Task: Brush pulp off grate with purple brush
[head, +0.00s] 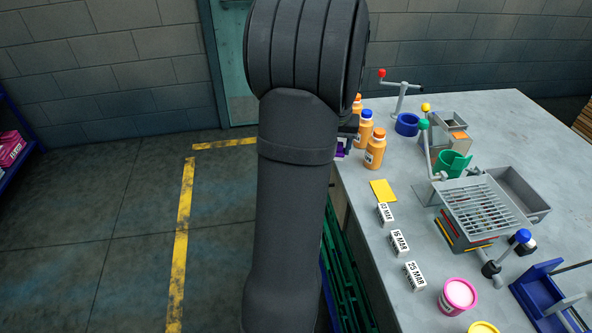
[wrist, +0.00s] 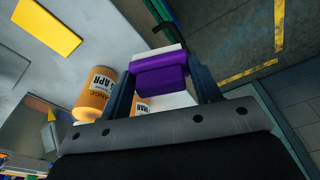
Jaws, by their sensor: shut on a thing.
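The purple brush (wrist: 162,80) has a purple block and a pale strip along its far edge. My gripper (wrist: 163,70) is shut on it, one finger on each side, in the wrist view. In the head view my arm hides most of the gripper, and only a bit of the purple brush (head: 340,150) shows at the table's left edge, beside the orange bottles. The grate (head: 482,207), a grey slotted rack, stands at the right of the table, well apart from my gripper. I cannot make out pulp on it.
Orange bottles (head: 375,150) stand close to my gripper; one also shows in the wrist view (wrist: 97,88). A yellow card (head: 383,190) and white date blocks (head: 399,243) lie along the left edge. A grey tray (head: 520,185) adjoins the grate. A pink tub (head: 457,297) stands in front.

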